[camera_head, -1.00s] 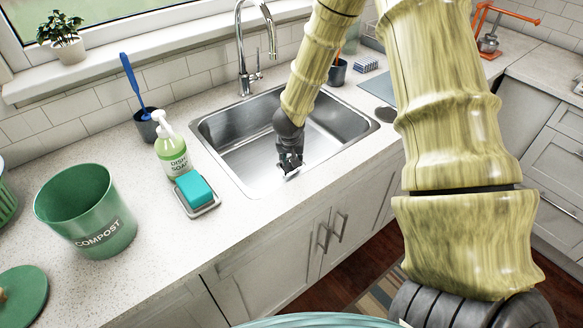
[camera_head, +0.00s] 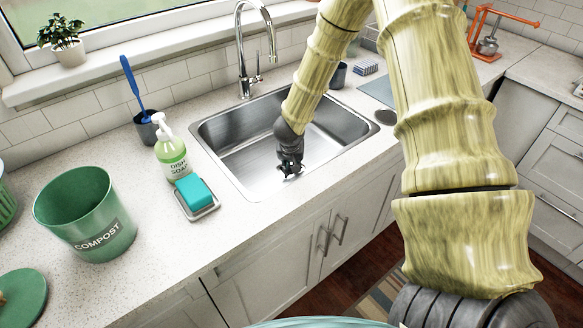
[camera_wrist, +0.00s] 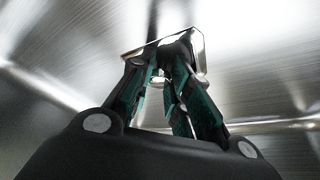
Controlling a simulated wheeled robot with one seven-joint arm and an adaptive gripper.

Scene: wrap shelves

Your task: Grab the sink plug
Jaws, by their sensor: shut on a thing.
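My gripper (camera_head: 290,168) points down inside the steel sink (camera_head: 246,186), near its front wall. In the wrist view my gripper (camera_wrist: 165,82) has its two green-padded fingers drawn together at the tips. They are shut on a small shiny metal piece, which looks like the sink plug (camera_wrist: 150,45); its bright thin rim shows beyond the fingertips. Most of it is hidden by the fingers, and I cannot tell whether it touches the sink floor.
The tall faucet (camera_head: 244,60) stands behind the sink. A soap bottle (camera_head: 172,158) and a teal sponge (camera_head: 194,191) on a dish stand left of it. A green compost bin (camera_head: 85,222) is further left. A dark round disc (camera_head: 385,116) lies at the sink's right.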

